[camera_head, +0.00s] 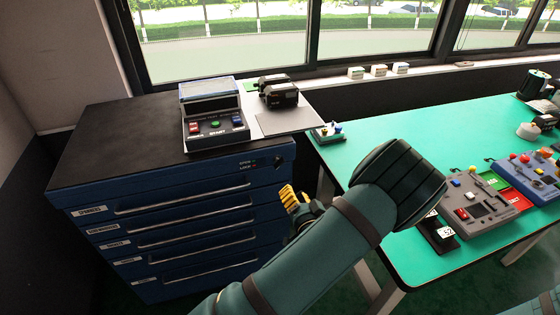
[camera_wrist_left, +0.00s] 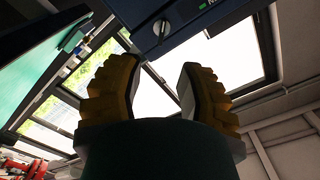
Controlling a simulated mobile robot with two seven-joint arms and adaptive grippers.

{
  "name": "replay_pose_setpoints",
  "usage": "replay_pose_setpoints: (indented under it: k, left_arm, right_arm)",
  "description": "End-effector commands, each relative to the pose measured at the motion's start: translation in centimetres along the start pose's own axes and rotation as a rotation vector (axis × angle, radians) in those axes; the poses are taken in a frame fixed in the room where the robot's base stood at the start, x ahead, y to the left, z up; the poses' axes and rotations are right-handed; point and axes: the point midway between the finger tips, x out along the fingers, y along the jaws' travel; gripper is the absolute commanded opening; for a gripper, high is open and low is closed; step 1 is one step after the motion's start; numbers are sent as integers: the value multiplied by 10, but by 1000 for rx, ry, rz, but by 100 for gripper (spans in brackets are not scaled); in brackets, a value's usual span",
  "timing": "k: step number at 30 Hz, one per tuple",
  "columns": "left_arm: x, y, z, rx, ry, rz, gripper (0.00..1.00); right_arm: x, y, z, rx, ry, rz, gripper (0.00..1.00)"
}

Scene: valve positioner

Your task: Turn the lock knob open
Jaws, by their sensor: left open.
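The lock knob (camera_head: 278,162) is a small dark round knob at the upper right of the blue cabinet's (camera_head: 95,226) front. Small OPEN and LOCK labels (camera_head: 246,164) with indicator dots sit to its left. In the left wrist view the knob (camera_wrist_left: 162,28) shows as a grey disc with a slot, beyond the fingertips. My left gripper (camera_head: 291,196), with yellow ribbed fingers, is below the knob and apart from it. In the wrist view the left gripper (camera_wrist_left: 158,80) is open, with nothing between its fingers. My right gripper is not in view.
A control box (camera_head: 214,128) and a black device (camera_head: 277,92) stand on the cabinet top. Drawer handles (camera_head: 185,199) run along its front. The green table (camera_head: 365,140) at right carries several panels, including a grey one (camera_head: 470,205). My arm crosses in front of the table.

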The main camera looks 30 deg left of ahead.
Motion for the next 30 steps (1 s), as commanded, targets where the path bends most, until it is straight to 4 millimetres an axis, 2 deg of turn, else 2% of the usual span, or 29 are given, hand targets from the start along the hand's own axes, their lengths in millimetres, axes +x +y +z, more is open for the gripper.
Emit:
replay_pose_setpoints:
  k: [5, 21, 25, 30]
  left_arm:
    - [17, -3, -2, 1, 8, -19, 37]
    - [115, -4, -2, 0, 6, -15, 37]
    - [129, -3, -2, 0, 7, -13, 37]
    - [136, -4, -3, 1, 6, -12, 37]
  right_arm:
    - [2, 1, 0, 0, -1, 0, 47]
    - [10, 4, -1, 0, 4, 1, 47]
    - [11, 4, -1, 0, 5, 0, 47]
    - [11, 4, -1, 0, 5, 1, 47]
